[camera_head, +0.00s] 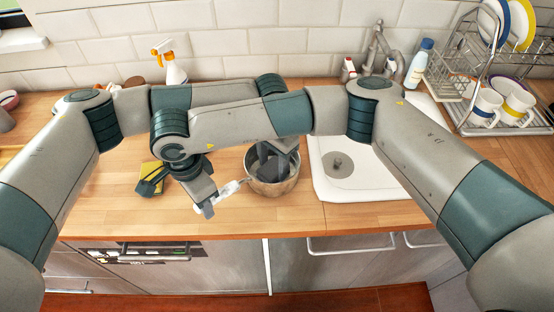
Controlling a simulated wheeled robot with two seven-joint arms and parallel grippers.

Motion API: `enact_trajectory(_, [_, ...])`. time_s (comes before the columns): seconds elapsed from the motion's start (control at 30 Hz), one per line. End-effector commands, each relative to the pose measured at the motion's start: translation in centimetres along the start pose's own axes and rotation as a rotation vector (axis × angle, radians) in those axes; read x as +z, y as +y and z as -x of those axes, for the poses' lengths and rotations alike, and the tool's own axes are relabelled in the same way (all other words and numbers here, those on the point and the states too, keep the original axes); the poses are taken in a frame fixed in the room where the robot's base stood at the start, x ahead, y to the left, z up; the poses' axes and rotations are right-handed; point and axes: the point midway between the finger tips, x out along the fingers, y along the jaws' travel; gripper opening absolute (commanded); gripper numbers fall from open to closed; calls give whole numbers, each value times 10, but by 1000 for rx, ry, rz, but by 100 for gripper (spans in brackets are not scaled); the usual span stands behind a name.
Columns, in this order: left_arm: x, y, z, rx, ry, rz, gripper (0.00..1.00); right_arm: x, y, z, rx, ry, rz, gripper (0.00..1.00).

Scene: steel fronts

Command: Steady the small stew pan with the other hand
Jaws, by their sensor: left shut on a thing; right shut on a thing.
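The small stew pan (276,187) is a round metal pan on the wooden counter, left of the sink. Its light metal handle (229,188) points left and toward the counter's front edge. My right gripper (208,203), left of the pan, is shut on the handle's end. My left gripper (278,167) comes down from above at the pan and is shut on it. My forearms cross in front of the wall, and the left gripper's body hides part of the pan's inside and far rim. The exact contact of the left fingertips is hard to see.
A white sink (318,170) lies right of the pan. A dish rack (455,90) with plates and mugs stands at the far right. A yellow sponge (149,188) lies near my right gripper. A spray bottle (174,70) stands at the back. The front counter strip is clear.

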Motion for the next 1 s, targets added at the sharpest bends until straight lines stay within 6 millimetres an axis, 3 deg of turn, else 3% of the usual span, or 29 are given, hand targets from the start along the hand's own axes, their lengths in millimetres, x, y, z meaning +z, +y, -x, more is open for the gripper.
enact_trajectory(0.2, [17,-2,-2,-1,-8,1,16,-1,0,0,-1,1,-2,0])
enact_trajectory(0.4, [20,-2,-2,-1,-9,1,16,-1,0,0,-1,1,-2,0])
enact_trajectory(0.73, [17,-2,-2,-1,-7,1,16,-1,0,0,-1,2,-2,0])
enact_trajectory(1.0, [-2,0,0,-1,-5,0,16,-1,0,0,-1,1,-1,0])
